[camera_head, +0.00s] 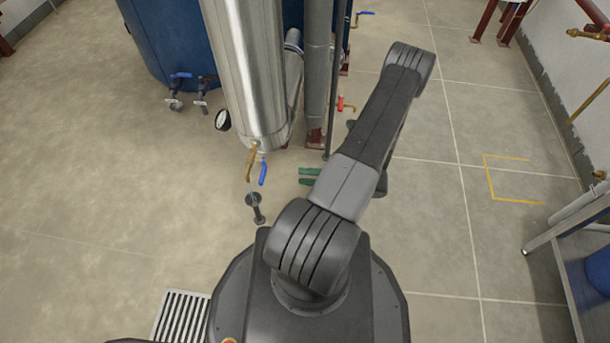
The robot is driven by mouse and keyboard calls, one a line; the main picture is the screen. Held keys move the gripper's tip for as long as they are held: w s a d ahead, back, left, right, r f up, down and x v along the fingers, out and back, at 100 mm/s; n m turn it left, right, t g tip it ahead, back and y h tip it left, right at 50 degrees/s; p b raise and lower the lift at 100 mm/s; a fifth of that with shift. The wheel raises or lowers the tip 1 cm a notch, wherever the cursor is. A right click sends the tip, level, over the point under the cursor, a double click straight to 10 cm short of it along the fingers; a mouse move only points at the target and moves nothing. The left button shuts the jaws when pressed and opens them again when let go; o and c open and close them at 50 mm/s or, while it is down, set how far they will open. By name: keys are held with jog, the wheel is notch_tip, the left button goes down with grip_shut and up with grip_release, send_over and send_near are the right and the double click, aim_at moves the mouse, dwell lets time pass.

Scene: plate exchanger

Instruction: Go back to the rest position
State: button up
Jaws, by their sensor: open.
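My arm rises from my base and folds at an elbow at the upper right. My gripper (309,175) shows only as two green fingers poking out to the left from behind my arm. The fingers are apart, with floor visible between them, and nothing shows in them. The rest of the gripper and the wrist are hidden behind the arm link. The gripper is to the right of the steel column's lower end and appears clear of it.
A steel cylinder (246,65) with a blue-handled valve (263,172) and a gauge (222,120) stands ahead. Behind it are a blue tank (165,40) and a grey pipe (318,70). A floor grate (180,318) is at lower left. Open floor lies left; a table frame (555,245) stands right.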

aim_at(263, 170)
jog(key=shift+a, duration=0.1)
jog(key=a+b, duration=0.1)
jog(key=a, duration=0.3)
jog(key=a+b, duration=0.1)
jog(key=a, duration=0.4)
jog(key=w+a+b, duration=0.1)
jog(key=a, duration=0.3)
jog(key=shift+a, duration=0.35)
jog(key=s+d+p, duration=0.1)
jog(key=d+p, duration=0.2)
jog(key=d, duration=1.1)
jog(key=a+b, duration=0.1)
jog(key=a, duration=0.3)
jog(key=a+b, duration=0.1)
jog(key=a, duration=0.4)
jog(key=w+a+b, duration=0.1)
jog(key=a, duration=0.3)
jog(key=shift+a+f, duration=0.1)
jog(key=shift+a, duration=0.5)
jog(key=shift+w+d+f+n+b, duration=0.1)
jog(key=shift+f+n+b, duration=0.2)
jog(key=shift+n, duration=0.5)
jog(key=shift+f+n+b, duration=0.15)
jog(key=shift+n+b, duration=0.1)
jog(key=shift+n, duration=0.55)
